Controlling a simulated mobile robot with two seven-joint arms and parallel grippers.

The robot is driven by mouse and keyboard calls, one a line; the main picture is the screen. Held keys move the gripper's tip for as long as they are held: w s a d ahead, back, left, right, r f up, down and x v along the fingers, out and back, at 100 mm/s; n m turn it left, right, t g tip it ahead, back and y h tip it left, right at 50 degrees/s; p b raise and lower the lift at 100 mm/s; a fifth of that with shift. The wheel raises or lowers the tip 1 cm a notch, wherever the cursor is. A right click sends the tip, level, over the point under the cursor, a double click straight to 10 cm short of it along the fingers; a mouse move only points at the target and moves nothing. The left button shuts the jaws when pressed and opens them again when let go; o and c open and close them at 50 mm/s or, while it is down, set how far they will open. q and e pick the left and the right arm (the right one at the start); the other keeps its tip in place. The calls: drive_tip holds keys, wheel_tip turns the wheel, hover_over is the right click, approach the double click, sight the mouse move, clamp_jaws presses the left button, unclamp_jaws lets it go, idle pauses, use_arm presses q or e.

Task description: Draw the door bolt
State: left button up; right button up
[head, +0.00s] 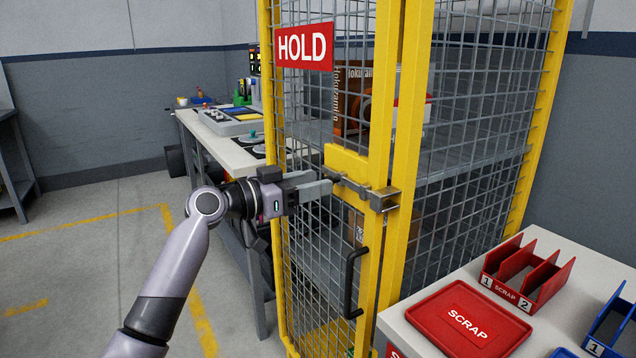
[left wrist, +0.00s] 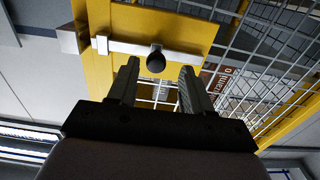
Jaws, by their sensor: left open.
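The door bolt is a grey bar (head: 358,187) on a yellow plate (head: 346,161) on the cage door. Its right end reaches the grey metal keeper block (head: 385,199) on the yellow post. In the left wrist view the bar (left wrist: 185,53) carries a dark round knob (left wrist: 156,60), and the keeper (left wrist: 72,39) is at upper left. My left gripper (head: 322,182) is open at the bolt's left part. In the left wrist view its fingertips (left wrist: 157,78) stand either side of and just short of the knob. Contact cannot be told. My right gripper is not in view.
A black door handle (head: 351,283) is below the bolt. A HOLD sign (head: 304,46) hangs on the mesh above. At right, a table holds a red SCRAP tray (head: 467,318) and a red divided bin (head: 527,272). A workbench (head: 215,138) stands behind my left arm. Floor at left is clear.

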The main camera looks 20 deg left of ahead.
use_arm(q)
drive_tip(key=shift+v, duration=2.6)
